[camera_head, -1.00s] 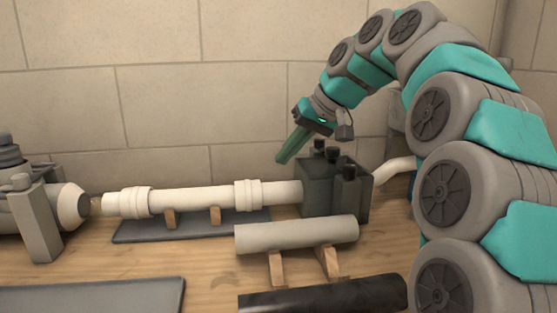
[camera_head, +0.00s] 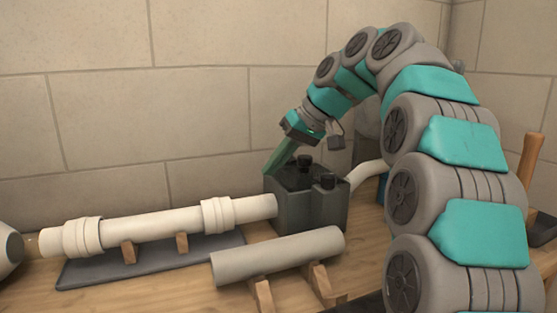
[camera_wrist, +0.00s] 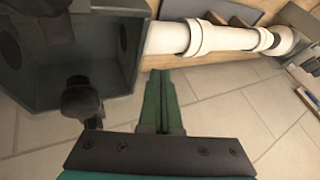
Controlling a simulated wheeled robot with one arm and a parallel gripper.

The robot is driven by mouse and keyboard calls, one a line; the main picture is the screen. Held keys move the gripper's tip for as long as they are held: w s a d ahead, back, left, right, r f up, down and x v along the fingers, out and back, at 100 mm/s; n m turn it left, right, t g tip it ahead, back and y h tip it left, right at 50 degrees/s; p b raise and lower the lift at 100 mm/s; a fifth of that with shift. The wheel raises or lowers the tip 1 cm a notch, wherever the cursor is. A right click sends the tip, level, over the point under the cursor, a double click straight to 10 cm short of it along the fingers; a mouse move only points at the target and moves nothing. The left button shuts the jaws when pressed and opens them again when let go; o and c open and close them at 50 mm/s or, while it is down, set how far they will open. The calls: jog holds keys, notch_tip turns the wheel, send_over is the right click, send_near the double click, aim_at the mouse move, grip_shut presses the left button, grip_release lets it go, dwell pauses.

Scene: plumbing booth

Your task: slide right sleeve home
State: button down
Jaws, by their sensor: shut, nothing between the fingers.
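A white pipe (camera_head: 150,227) lies level on wooden supports and carries two white sleeves. The right sleeve (camera_head: 217,215) sits around the pipe, with bare pipe between it and the dark clamp block (camera_head: 326,212). The left sleeve (camera_head: 82,237) is at the pipe's far left. In the wrist view the right sleeve (camera_wrist: 197,38) is the one nearer the block (camera_wrist: 45,65). My gripper (camera_head: 270,171) has green fingers, shut and empty, pointing down at the block's back left, apart from the sleeve. The fingers (camera_wrist: 160,78) also show in the wrist view; their tips look partly hidden behind the block in the head view.
Dark knobs (camera_head: 304,163) stand on the block. A loose grey pipe (camera_head: 280,256) lies on wooden rests in front. A curved white pipe (camera_head: 366,172) leaves the block's right side. The tiled wall (camera_head: 110,90) is close behind. A wooden-handled tool (camera_head: 533,165) stands at right.

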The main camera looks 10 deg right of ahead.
aim_at(232, 201)
jog(key=x, duration=0.5)
jog(key=shift+a+f, duration=0.1)
jog(key=a, duration=0.3)
jog(key=shift+s+f+p, duration=0.15)
jog(key=shift+s+p, duration=0.1)
jog(key=shift+p, duration=0.15)
jog(key=shift+s+a, duration=0.1)
jog(key=shift+a, duration=0.45)
jog(key=shift+a, duration=0.1)
jog(key=shift+s+a, duration=0.2)
jog(key=shift+a, duration=0.75)
jog(key=shift+d, duration=0.1)
